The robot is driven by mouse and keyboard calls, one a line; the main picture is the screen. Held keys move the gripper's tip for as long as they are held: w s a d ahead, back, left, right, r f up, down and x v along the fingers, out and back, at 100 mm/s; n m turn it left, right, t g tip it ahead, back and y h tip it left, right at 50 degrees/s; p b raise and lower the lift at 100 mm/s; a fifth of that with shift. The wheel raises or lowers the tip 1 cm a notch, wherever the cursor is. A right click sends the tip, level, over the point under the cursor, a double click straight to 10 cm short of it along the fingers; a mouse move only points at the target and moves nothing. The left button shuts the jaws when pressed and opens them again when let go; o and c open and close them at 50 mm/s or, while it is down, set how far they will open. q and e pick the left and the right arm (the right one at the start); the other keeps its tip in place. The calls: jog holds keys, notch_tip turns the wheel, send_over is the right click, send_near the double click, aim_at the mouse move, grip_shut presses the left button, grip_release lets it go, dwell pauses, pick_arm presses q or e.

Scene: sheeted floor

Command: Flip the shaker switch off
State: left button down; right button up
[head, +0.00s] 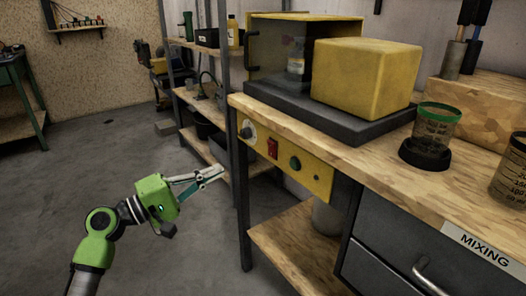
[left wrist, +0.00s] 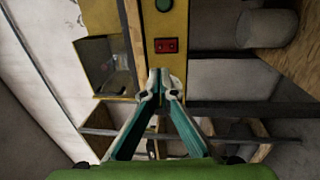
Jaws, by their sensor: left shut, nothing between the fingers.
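The shaker (head: 366,75) is a yellow box on a dark base on the workbench, with a clear-sided section at its left. A yellow control panel (head: 318,182) on the bench front carries a red switch (head: 272,148) between a dial (head: 247,131) and a green button (head: 295,163). My left gripper (head: 220,172) is shut and empty, left of the panel and a little lower than the switch. In the left wrist view, the red switch (left wrist: 166,45) shows just beyond my closed fingertips (left wrist: 160,76), with a gap in the picture. Which way the switch is set is too small to tell.
The wooden bench top (head: 400,163) holds a green-rimmed jar (head: 436,124) in a black ring and another jar (head: 511,170) at right. A metal shelf rack (head: 222,90) stands behind my left gripper. The floor (head: 60,190) at left is clear.

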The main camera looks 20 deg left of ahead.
aim_at(270, 146)
pick_arm(q)
jog(key=x, duration=1.2)
jog(key=shift+w+d, duration=0.15)
jog(key=shift+w, duration=0.15)
jog(key=shift+w+d, duration=0.4)
jog(key=shift+w, duration=0.15)
pick_arm(e)
jog(key=shift+w+a+r+t, duration=0.15)
jog(key=shift+w+r+t, duration=0.1)
jog(key=shift+w, duration=0.2)
jog(key=shift+w+a+r+t, duration=0.15)
jog(key=shift+w+t, duration=0.1)
jog(key=shift+w, duration=0.15)
pick_arm(q)
jog(key=shift+r, duration=0.15)
jog(key=shift+r+p, duration=0.15)
jog(key=shift+p, duration=0.15)
jog(key=shift+w+d+p, duration=0.15)
jog(key=shift+p, duration=0.55)
pick_arm(e)
jog(key=s+f+g, duration=0.1)
jog(key=s+d+f+g, duration=0.1)
jog(key=s, duration=0.1)
jog(key=shift+s+d+f, duration=0.1)
jog(key=shift+s+f, duration=0.05)
jog(key=shift+s, duration=0.05)
